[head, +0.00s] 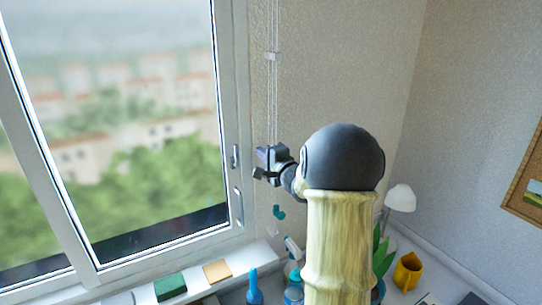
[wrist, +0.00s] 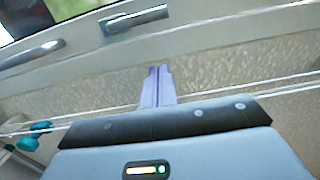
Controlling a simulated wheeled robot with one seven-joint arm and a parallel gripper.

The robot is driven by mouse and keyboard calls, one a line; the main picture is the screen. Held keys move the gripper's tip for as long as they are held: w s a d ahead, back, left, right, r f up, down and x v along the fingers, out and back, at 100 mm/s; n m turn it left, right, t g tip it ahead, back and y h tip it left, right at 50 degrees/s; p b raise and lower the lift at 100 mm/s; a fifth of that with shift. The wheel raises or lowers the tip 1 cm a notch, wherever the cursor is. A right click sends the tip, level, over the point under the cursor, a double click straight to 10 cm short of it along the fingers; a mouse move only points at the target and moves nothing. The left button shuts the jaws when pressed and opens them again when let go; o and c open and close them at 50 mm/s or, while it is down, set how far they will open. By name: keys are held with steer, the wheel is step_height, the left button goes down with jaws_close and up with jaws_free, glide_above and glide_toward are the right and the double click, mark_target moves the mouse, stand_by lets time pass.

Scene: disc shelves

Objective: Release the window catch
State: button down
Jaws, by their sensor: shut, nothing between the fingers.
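The window (head: 120,130) fills the left of the head view. Two small metal fittings sit on the right side of its white frame: an upper one (head: 235,157) and a lower one (head: 239,205). In the wrist view the upper fitting (wrist: 135,18) is at the top and the lower fitting (wrist: 32,55) is at the left. I cannot tell which is the catch. My gripper (head: 262,160) is just right of the upper fitting in the head view. Its pale purple fingers (wrist: 157,85) are together and empty, pointing towards the frame, with no visible contact with either fitting.
Thin blind cords (head: 273,90) hang beside my gripper and cross the wrist view, with a teal cord weight (head: 279,212) below. The sill (head: 210,285) holds a green block (head: 170,287) and a sponge (head: 216,271).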

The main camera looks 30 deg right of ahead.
steer(key=a, duration=0.1)
steer(key=w+a+p, duration=0.1)
steer(key=w+a, duration=0.1)
steer(key=a, duration=0.1)
steer(key=shift+a, duration=0.1)
stand_by(0.3)
